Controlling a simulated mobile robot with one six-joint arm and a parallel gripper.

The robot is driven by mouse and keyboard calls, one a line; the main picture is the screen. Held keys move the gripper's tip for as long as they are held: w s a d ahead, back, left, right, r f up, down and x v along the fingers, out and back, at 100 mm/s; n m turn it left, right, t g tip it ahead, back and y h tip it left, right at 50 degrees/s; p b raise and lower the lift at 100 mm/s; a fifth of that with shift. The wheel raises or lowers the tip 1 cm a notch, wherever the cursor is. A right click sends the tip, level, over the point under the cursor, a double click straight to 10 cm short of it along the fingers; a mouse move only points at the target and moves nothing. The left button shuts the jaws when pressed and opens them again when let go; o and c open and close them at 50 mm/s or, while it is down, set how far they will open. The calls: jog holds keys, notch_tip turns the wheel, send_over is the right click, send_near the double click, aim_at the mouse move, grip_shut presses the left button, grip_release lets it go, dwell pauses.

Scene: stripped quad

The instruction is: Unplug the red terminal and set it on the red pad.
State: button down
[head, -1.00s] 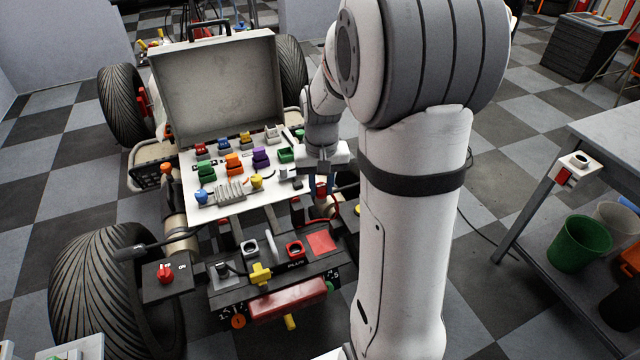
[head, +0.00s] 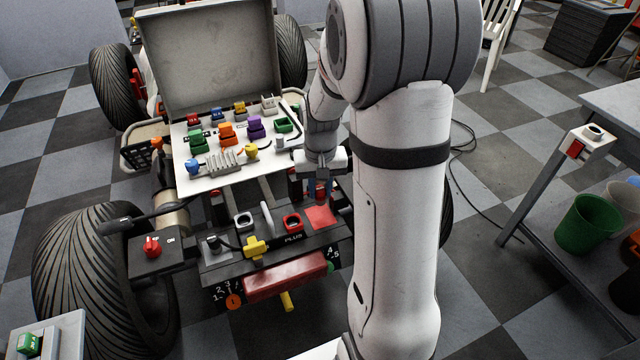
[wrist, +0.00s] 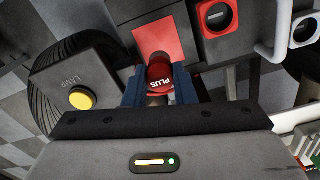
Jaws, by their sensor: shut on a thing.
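My gripper (wrist: 158,92) is shut on the red terminal (wrist: 160,75), a round red cap marked PLUS, held between the two blue fingers. In the head view my gripper (head: 320,186) holds it just behind the red pad (head: 321,217). The flat square red pad (wrist: 159,36) lies beyond the terminal in the wrist view, and the terminal overlaps its near edge there. I cannot tell the gap between terminal and pad. The terminal's lower part is partly hidden by the fingers.
A red-rimmed socket (head: 293,223) and a white-rimmed socket (head: 244,220) sit left of the pad. A yellow T-shaped part (head: 255,247) is in front. An open case (head: 213,60) with a panel of coloured connectors stands behind. A yellow button (wrist: 81,98) shows at left.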

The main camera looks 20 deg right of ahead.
aim_at(320, 202)
jog(key=shift+f, duration=0.25)
jog(key=shift+f+b, duration=1.25)
jog(key=shift+f, duration=0.65)
jog(key=shift+f+b, duration=0.35)
jog(key=shift+f, duration=0.1)
jog(key=c, duration=1.1)
grip_release()
notch_tip(320, 202, up, 8)
jog(key=shift+f+p, duration=0.1)
jog(key=shift+p, duration=1.1)
jog(key=s+a+r+n+t+p, duration=0.1)
jog(key=s+a+r+p, duration=0.1)
jog(key=s+r+p, duration=0.3)
jog(key=s+a+r+n+p, duration=0.1)
jog(key=s+a+r+p, duration=0.2)
jog(key=r, duration=1)
jog(key=s+a+r+n+t+p, duration=0.1)
jog(key=s+a+r+p, duration=0.2)
jog(key=s+r+p, duration=0.5)
jog(key=shift+s+r+t+p, duration=0.25)
jog(key=shift+r+p, duration=0.35)
jog(key=shift+p, duration=0.95)
